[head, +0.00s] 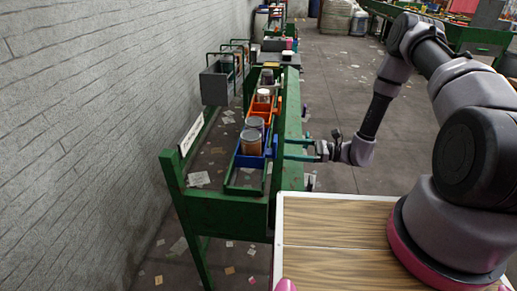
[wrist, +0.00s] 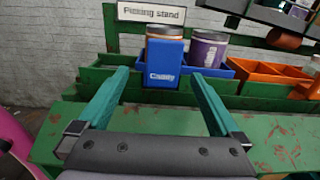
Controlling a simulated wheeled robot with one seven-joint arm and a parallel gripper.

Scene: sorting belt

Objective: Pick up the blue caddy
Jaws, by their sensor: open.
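The blue caddy (wrist: 164,66) stands on the green picking stand, with its labelled front panel facing my gripper in the wrist view. A jar with an orange-brown body (head: 251,143) and a purple jar (wrist: 208,50) stand in it. In the head view the caddy (head: 240,160) is at the near end of a row, partly hidden by the jars. My gripper (wrist: 158,100) is open, with its teal fingers spread on either side of the front panel. It also shows in the head view (head: 296,147), to the right of the caddy. I cannot tell whether the fingers touch it.
An orange caddy (wrist: 268,72) stands right beside the blue one, with more containers behind it. Grey bins (head: 216,85) hang on the left side near the brick wall. The green ledge (wrist: 280,135) in front is bare. A "Picking stand" sign (wrist: 151,13) is behind.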

